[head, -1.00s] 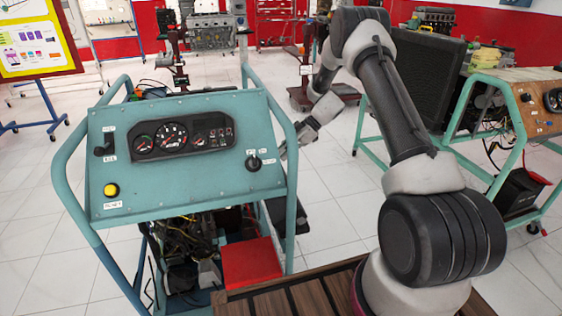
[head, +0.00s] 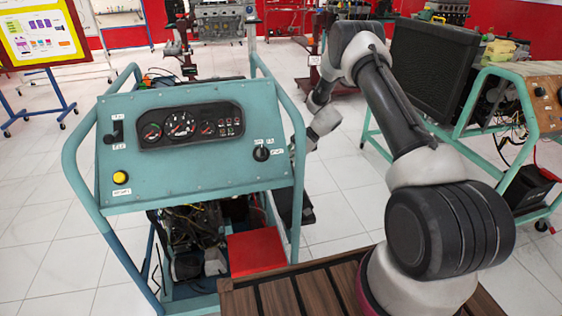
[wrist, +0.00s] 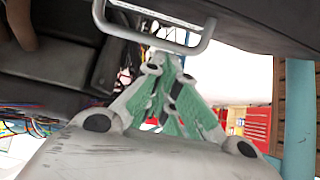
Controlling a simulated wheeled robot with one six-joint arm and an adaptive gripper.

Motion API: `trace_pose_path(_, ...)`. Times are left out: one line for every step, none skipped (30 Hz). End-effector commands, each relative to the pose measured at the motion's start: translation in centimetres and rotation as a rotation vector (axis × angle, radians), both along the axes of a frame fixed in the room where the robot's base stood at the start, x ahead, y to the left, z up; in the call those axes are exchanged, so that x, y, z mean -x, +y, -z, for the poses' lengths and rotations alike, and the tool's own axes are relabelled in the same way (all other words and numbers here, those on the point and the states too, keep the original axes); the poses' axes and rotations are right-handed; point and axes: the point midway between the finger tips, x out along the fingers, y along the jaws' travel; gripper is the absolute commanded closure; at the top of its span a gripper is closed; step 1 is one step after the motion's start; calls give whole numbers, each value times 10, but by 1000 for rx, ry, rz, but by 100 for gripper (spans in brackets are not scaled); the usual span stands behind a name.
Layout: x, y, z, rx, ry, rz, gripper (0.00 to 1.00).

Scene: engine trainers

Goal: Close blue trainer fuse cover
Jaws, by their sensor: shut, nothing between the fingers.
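The blue trainer (head: 190,180) stands at left in the head view, its gauge panel facing me. My arm reaches along its right side, and my gripper is mostly hidden there behind the trainer's tube frame. In the wrist view my gripper (wrist: 165,72) has its green-padded fingers drawn together, with nothing held. A light grey bent bar (wrist: 157,41) is just beyond the fingertips; I cannot tell whether they touch. Dark panels (wrist: 50,75) lie to the left and above. I cannot make out for certain which part is the fuse cover.
A red box (head: 255,251) sits low in the trainer frame, beside a brown slatted surface (head: 305,295). A second trainer with a black radiator (head: 427,68) stands at right. Tiled floor (head: 350,205) is open between them. Loose wires (wrist: 35,125) show in the wrist view.

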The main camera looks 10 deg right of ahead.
Motion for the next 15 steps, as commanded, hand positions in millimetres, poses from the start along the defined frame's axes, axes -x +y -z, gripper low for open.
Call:
trace_pose_path(0,0,0,0,0,0,100)
trace_pose_path(0,0,0,0,0,0,100)
trace_pose_path(0,0,0,0,0,0,100)
trace_pose_path(0,0,0,0,0,0,100)
trace_pose_path(0,0,0,0,0,0,100)
trace_pose_path(0,-1,0,0,0,0,100)
trace_pose_path(0,-1,0,0,1,1,100)
trace_pose_path(0,-2,0,0,1,1,100)
trace_pose_path(0,-4,1,0,1,1,100)
trace_pose_path(0,-5,1,0,1,1,100)
trace_pose_path(0,-6,1,0,1,1,100)
trace_pose_path(0,-8,2,0,1,1,100)
trace_pose_path(0,-9,2,0,1,1,100)
trace_pose_path(0,-11,2,0,1,1,100)
trace_pose_path(0,-14,3,0,1,1,100)
